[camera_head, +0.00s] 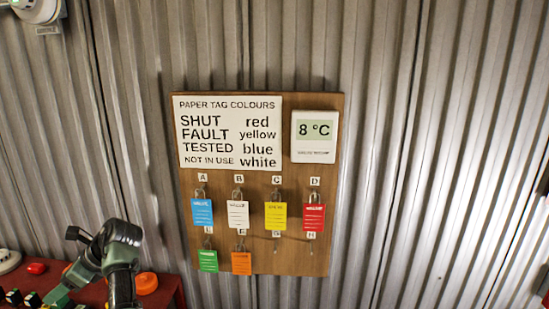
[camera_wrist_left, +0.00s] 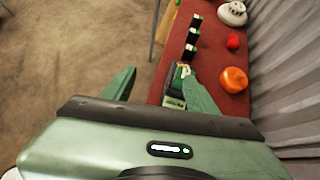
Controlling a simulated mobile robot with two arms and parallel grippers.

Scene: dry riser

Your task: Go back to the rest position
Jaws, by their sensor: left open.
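My left gripper (camera_head: 58,293) is at the lower left of the head view, over the red table. In the left wrist view its two green fingers (camera_wrist_left: 160,90) are spread wide with nothing held between them. The right finger is over the table's edge, close to a small dark and green item (camera_wrist_left: 174,90); I cannot tell whether they touch. The left finger is over the floor. My right gripper is not in view.
The red table (camera_wrist_left: 207,60) holds a row of small black blocks (camera_wrist_left: 191,35), an orange round piece (camera_wrist_left: 234,80), a red piece (camera_wrist_left: 233,41) and a white round device (camera_wrist_left: 232,12). A wooden board (camera_head: 260,258) with coloured tags hangs on the corrugated wall (camera_head: 440,150). Floor (camera_wrist_left: 70,50) is clear.

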